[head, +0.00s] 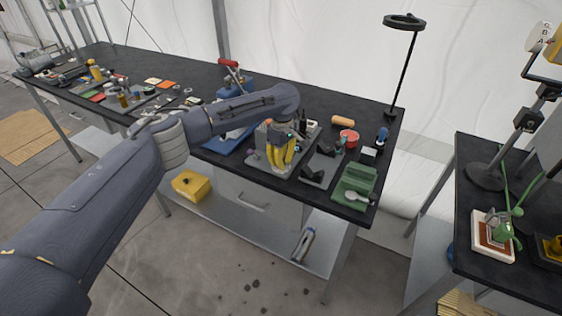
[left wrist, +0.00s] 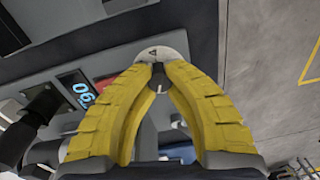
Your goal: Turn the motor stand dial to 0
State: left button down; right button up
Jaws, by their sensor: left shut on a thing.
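The motor stand (head: 263,140) is a grey unit near the front edge of the black bench in the head view. My left gripper (head: 281,167) reaches down over its front with yellow fingers. In the left wrist view, the gripper (left wrist: 158,76) is shut on the small dark knob of the dial (left wrist: 157,85), in front of a pale round plate with a small triangle mark (left wrist: 153,51). A dark display (left wrist: 75,88) with light-blue digits lies to the left; the digits are turned and partly cut off, so I cannot read the full value. My right gripper is not in view.
A green tray (head: 356,181), a red bowl (head: 349,137) and an orange cylinder (head: 343,120) are right of the stand. A black lamp (head: 404,60) rises behind. A blue device with a red handle (head: 231,64) stands behind my arm. A second bench (head: 515,195) stands at the right.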

pick_arm(q)
jog(key=shift+n, duration=1.9)
jog(key=shift+d, duration=0.1)
jog(key=c, duration=1.1)
grip_release()
jog(key=shift+c, duration=0.2)
notch_tip(320, 180, up, 12)
jog(key=shift+w, duration=0.2)
